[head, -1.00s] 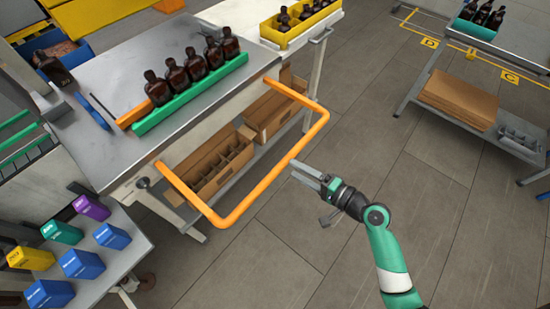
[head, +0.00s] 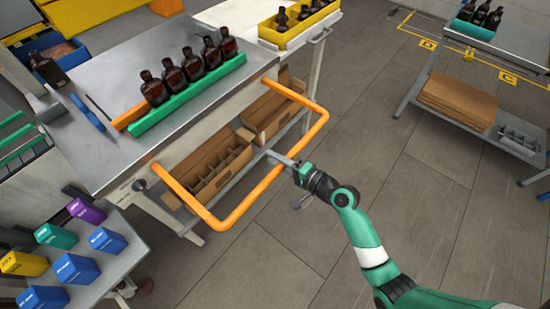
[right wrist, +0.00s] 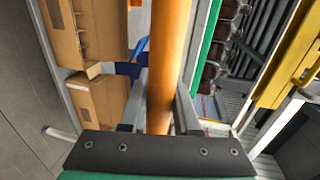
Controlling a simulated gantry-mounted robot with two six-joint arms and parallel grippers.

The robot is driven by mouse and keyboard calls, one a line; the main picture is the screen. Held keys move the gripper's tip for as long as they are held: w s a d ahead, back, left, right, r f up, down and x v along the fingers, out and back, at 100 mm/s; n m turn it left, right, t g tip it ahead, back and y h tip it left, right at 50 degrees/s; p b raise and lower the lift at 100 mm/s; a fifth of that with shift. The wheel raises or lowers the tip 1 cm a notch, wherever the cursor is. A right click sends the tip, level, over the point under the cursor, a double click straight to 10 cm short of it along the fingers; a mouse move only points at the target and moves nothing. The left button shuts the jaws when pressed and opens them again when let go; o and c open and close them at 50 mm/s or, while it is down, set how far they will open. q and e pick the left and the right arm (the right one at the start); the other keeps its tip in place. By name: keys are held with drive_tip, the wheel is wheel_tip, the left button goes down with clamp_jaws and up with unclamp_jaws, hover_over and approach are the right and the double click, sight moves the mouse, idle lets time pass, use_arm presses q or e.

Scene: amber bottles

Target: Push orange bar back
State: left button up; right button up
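The orange bar (head: 252,192) is a U-shaped rail sticking out from the front of the steel table, seen in the head view. My right gripper (head: 276,158) is at the bar's long outer side, a little right of its middle, with its fingers reaching across it towards the table. In the right wrist view the bar (right wrist: 168,60) runs between the two fingers (right wrist: 160,108), which stand apart on either side of it. Whether a finger touches the bar is hard to tell. My left gripper is not in view.
Amber bottles (head: 191,67) stand in a row behind a green strip (head: 188,103) on the steel table (head: 95,150). Open cardboard boxes (head: 222,170) sit on the shelf below, inside the bar. Coloured boxes (head: 75,268) stand at lower left. Floor (head: 290,235) in front is free.

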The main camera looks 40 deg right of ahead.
clamp_jaws()
idle(0.8)
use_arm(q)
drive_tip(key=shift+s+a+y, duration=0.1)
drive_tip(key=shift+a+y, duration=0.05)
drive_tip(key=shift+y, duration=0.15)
use_arm(e)
drive_tip(key=shift+w, duration=0.1)
